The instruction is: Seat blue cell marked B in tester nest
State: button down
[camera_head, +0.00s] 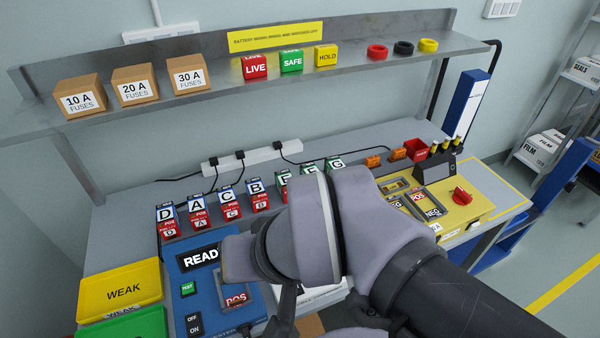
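The blue tester (186,262) sits at the front left, with a partly covered READ display and TEST, OFF and ON buttons. Its nest (236,297) shows a red POS marking; I cannot tell if that is a cell or a label. My wrist covers the tester's right part. Only a dark part of my gripper (287,308) shows beside the nest, so its fingers and any held thing are hidden.
Blue-topped cells D (167,220), A (198,208) and C (229,201) stand left of B; green-topped cells are partly behind my arm. Yellow WEAK (120,290) and green (125,325) bins are left of the tester. A yellow unit (474,207) stands right. A shelf (215,90) overhangs the bench.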

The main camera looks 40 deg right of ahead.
aim_at(196, 259)
jog(key=z, duration=0.4)
jog(key=j+z, duration=0.3)
jog(key=j, duration=0.15)
jog(key=j+z, duration=0.3)
jog(key=j, duration=0.15)
jog(key=i+j, duration=0.05)
